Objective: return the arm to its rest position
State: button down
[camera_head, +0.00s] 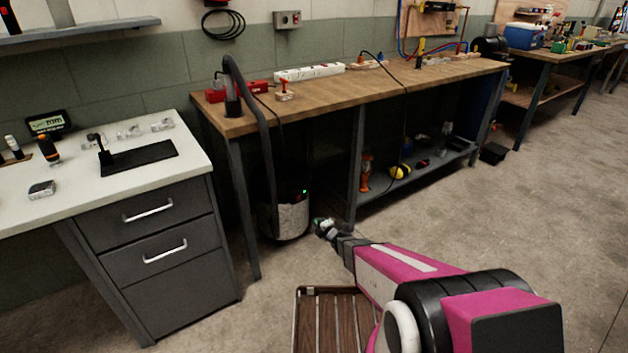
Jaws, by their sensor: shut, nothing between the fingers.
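My arm reaches in from the lower right, with magenta and white links stretched toward the middle of the picture. My gripper (321,224) is at its far end, small in the view, shut and holding nothing. It hangs over the open floor in front of the wooden workbench (330,95), just right of a dark cylindrical canister (287,218) under the bench. I cannot tell whether there is contact with anything there. Below the arm is a slatted wooden surface (335,325), partly hidden by it.
A white-topped cabinet (160,240) with drawers stands at the left. The bench has metal legs and a lower shelf (425,170) with several items. A black box (493,153) lies on the floor at right. The concrete floor (540,220) at right is clear.

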jog(key=s+d+r+m+g+h, duration=0.45)
jog(key=d+r+m+h, duration=0.6)
jog(key=d+m, duration=0.45)
jog(key=s+d+r+m+g, duration=0.1)
jog(key=s+r+m+g, duration=0.3)
jog(key=s, duration=0.6)
jog(key=s+d+r+m+g+y, duration=0.1)
jog(key=s+r+m+g, duration=0.4)
jog(key=s, duration=0.5)
jog(key=shift+s+d+r+m, duration=0.2)
jog(key=shift+r+m, duration=0.2)
jog(key=shift+r, duration=0.5)
